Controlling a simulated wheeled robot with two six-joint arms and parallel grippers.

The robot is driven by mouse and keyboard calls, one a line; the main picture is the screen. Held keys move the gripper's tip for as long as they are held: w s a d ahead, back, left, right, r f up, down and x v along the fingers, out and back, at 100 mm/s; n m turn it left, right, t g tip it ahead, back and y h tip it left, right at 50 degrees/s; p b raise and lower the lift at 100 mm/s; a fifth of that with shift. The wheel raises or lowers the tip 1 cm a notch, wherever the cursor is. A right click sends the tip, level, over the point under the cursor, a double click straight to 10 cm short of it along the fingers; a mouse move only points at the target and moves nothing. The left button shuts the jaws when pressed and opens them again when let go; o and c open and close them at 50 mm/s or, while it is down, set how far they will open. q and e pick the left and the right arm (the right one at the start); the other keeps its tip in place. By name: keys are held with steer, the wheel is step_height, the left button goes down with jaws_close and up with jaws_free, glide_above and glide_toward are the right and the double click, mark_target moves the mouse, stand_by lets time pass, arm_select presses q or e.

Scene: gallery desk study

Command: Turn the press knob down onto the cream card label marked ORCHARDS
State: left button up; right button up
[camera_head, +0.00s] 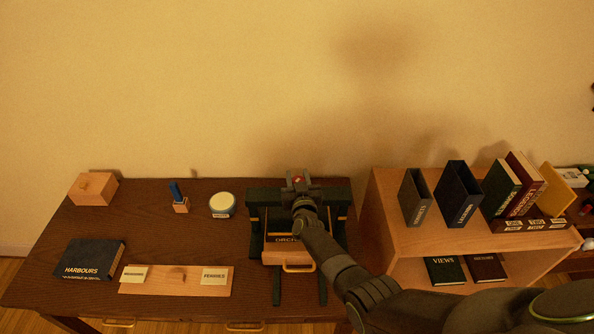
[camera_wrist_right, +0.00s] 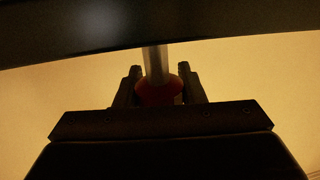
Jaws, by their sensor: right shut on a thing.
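The dark green press (camera_head: 264,197) stands at the back right of the desk. Its red knob (camera_wrist_right: 158,94) sits on a grey upright shaft (camera_wrist_right: 155,62) in the right wrist view. My right gripper (camera_head: 299,184) is over the top of the press, its two fingers shut on the knob from both sides. A bit of red shows between the fingers in the head view. The label marked ORCHARDS (camera_head: 284,239) is under the press on a wooden piece with a handle (camera_head: 298,264). My right forearm covers part of its lettering. My left gripper is not in view.
A wooden shelf unit (camera_head: 440,238) with folders and books stands close right of the press. Left on the desk are a HARBOURS box (camera_head: 90,257), a board with cards (camera_head: 190,290), a round tin (camera_head: 222,203), a blue-handled stamp (camera_head: 179,197) and a wooden box (camera_head: 93,187).

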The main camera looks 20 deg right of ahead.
steer(key=shift+m+h, duration=0.7)
steer(key=shift+h, duration=0.4)
steer(key=shift+d+f+m+g+h, duration=0.15)
steer(key=shift+m+g+h, duration=0.6)
steer(key=shift+h, duration=0.45)
steer(key=m+g+h+b, duration=0.1)
steer(key=h+b, duration=0.1)
steer(key=m+g+h+b, duration=0.2)
steer(key=b, duration=0.1)
steer(key=m+g+h+b, duration=0.1)
steer(key=m+h+b, duration=0.1)
steer(key=shift+s+d+f+g+b, duration=0.2)
steer(key=shift+s+d+g+b, duration=0.1)
steer(key=shift+d+g, duration=0.05)
steer(key=shift+s+r+m+g+h+b, duration=0.1)
steer(key=shift+r+m+g+h+b, duration=0.1)
steer(key=shift+m+g+h+b, duration=0.75)
steer(key=shift+d+r, duration=0.1)
steer(key=o, duration=1)
